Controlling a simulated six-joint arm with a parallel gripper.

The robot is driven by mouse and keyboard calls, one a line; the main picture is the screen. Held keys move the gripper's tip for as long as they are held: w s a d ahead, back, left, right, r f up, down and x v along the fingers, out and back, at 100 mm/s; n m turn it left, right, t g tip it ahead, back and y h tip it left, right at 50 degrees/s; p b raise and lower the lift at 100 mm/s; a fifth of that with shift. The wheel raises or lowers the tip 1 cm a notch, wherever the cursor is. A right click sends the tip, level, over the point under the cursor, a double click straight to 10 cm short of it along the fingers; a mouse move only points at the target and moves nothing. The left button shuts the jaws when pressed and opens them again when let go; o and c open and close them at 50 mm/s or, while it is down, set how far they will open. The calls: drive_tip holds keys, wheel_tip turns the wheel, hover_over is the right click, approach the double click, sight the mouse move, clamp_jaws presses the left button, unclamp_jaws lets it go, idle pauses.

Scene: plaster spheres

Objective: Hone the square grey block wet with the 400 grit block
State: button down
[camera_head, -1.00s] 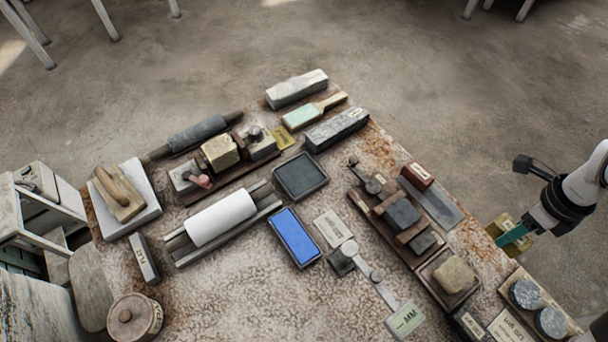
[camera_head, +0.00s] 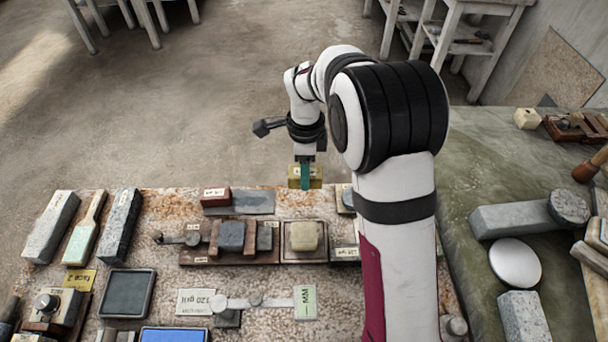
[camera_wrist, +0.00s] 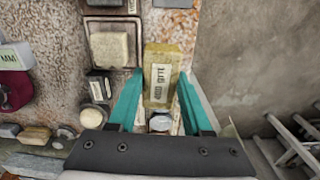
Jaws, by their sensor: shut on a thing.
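The mustard-yellow 400 grit block (camera_head: 313,178) is in my gripper (camera_head: 305,172), beyond the far edge of the table in the head view. In the wrist view the block (camera_wrist: 161,60) shows its "400 GRIT" label between the teal fingers of my gripper (camera_wrist: 158,88), which are shut on it. A square dark grey block (camera_head: 231,236) sits between brown wooden pieces on a wooden base, left of and nearer than my gripper. Its top looks bare; whether it is wet cannot be told.
A blue pad (camera_head: 174,335) and dark tray (camera_head: 127,294) lie front left. My arm hides the table's right part.

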drive_tip(key=s+a+n, duration=0.1)
drive_tip(key=a+n, duration=0.1)
drive_tip(key=a, duration=1)
drive_tip(key=n, duration=0.7)
hover_over(127, 292)
drive_tip(key=shift+f, duration=4.4)
drive_tip(key=shift+f, duration=0.6)
wheel_tip(127, 292, up, 7)
